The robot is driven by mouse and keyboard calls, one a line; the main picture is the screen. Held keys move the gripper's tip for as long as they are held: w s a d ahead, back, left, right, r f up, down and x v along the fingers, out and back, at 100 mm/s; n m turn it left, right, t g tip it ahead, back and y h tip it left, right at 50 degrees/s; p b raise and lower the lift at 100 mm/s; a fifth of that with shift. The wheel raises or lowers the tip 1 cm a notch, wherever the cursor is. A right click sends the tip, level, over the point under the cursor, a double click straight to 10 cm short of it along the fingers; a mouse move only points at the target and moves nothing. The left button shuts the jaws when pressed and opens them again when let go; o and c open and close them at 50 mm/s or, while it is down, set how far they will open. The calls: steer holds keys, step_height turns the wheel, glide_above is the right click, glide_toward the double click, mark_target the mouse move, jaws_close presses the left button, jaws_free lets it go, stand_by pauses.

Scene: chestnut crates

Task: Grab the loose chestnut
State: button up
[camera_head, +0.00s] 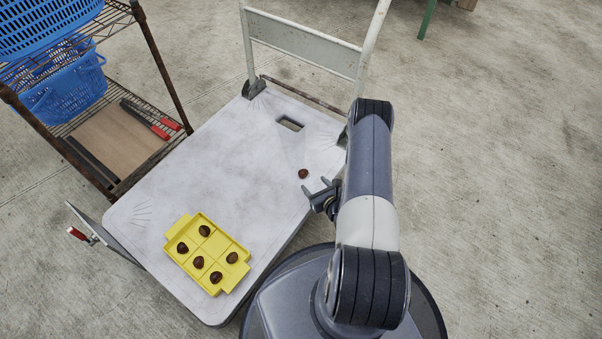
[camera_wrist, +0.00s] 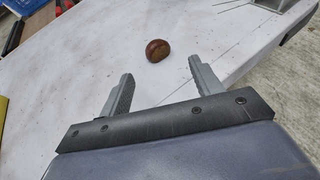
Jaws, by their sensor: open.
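The loose chestnut (camera_head: 303,174) lies alone on the pale top of the platform cart (camera_head: 190,165), near its right edge. In the wrist view the chestnut (camera_wrist: 157,50) is brown and rounded, beyond my fingertips and roughly between their lines. My gripper (camera_head: 317,188) is open and empty, close to the chestnut on its lower right side and apart from it. In the wrist view my gripper (camera_wrist: 161,70) shows its two grey fingers spread apart. A yellow crate (camera_head: 239,284) with compartments sits at the front of the cart and holds several chestnuts.
A wire shelf (camera_head: 160,75) with blue baskets (camera_head: 70,85) and red-handled tools (camera_head: 160,131) stands to the left. The cart's white handle frame (camera_head: 300,40) rises at the back. The cart top between crate and loose chestnut is clear.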

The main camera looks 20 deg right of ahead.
mark_target(305, 174)
steer(key=x, duration=0.2)
steer(key=b+x, duration=0.1)
steer(key=x, duration=0.2)
steer(key=b+x, duration=0.1)
steer(key=x, duration=0.1)
steer(key=shift+w+a+r, duration=0.15)
steer(key=shift+w+r, duration=0.1)
steer(key=shift+w, duration=0.1)
steer(key=shift+c, duration=0.2)
steer(key=c, duration=1)
